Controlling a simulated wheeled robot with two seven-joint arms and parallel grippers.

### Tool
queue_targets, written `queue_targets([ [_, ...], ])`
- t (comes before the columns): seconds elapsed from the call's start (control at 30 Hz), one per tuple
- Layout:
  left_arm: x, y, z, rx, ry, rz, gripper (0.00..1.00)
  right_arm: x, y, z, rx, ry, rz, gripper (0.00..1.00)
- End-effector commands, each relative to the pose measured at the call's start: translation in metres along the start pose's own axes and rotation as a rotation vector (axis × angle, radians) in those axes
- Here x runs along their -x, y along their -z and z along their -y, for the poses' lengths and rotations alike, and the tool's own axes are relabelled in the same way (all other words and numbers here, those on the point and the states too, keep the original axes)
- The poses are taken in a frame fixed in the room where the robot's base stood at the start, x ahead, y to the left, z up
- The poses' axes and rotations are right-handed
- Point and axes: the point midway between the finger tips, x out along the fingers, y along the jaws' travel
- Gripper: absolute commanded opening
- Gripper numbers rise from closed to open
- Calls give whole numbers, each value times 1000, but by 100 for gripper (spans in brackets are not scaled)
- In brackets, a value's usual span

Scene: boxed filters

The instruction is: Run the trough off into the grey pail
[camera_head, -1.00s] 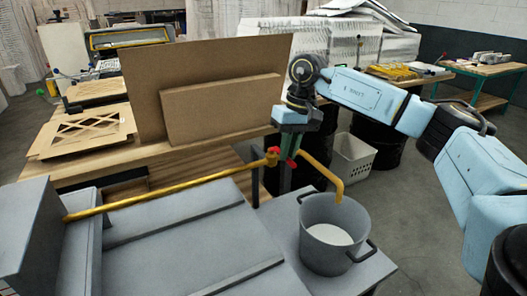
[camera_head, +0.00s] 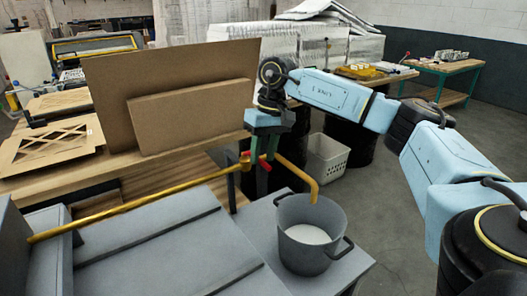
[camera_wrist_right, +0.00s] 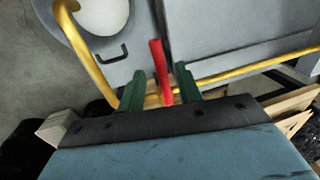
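The grey pail (camera_head: 293,258) stands upright on a grey slab, with a white round surface inside; I cannot tell whether this is liquid. The pail also shows in the right wrist view (camera_wrist_right: 70,35). A yellow pipe (camera_head: 130,207) runs from a grey box (camera_head: 15,255), seemingly the trough, to a valve (camera_head: 245,160), and its bent spout (camera_head: 308,177) ends over the pail. No stream shows. My right gripper (camera_head: 263,158) is at the valve. In the right wrist view its green fingers (camera_wrist_right: 160,90) stand apart either side of the red lever (camera_wrist_right: 159,68), with gaps showing. My left gripper is out of view.
Brown boards (camera_head: 170,90) stand on a wooden bench (camera_head: 95,172) behind the pipe. A white basket (camera_head: 327,158) and black drums are on the floor behind the pail. The floor right of the pail (camera_head: 385,220) is clear.

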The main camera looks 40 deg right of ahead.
Motion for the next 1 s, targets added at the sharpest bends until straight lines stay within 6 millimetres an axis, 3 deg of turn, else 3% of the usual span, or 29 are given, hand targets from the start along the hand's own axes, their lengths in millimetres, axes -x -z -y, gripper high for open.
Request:
queue_targets([
  [0.23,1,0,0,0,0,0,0,12,0,1,0,1,-1,34],
  [0.7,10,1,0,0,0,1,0,111,0,1,0,2,-3,34],
  [1.0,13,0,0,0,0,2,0,134,0,0,0,0,0,34],
])
